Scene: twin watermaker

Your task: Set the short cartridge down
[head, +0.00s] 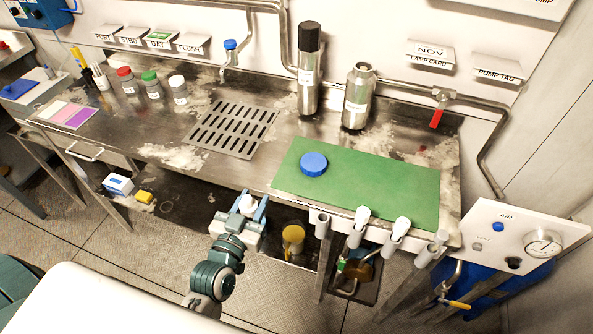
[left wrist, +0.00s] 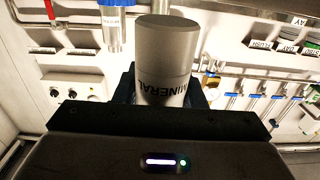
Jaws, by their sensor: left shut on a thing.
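My left gripper (head: 240,212) is shut on a short cartridge (head: 247,203), which shows as a small pale round end between the fingers. It is held in front of the bench's front edge, left of the green mat (head: 420,190). In the left wrist view the cartridge (left wrist: 163,60) is a cylinder with a grey top and a pale body marked MINERAL. The print is upside down there. Its lower part is hidden behind the gripper (left wrist: 165,112). My right gripper is not in view.
A blue round lid (head: 313,163) lies on the mat, with clear room to its right. Behind stand a black-topped cylinder (head: 308,75) and a shorter metal bottle (head: 357,97). Angled tubes, two with white-topped items (head: 362,215), line the front edge. A drain grate (head: 233,127) is left.

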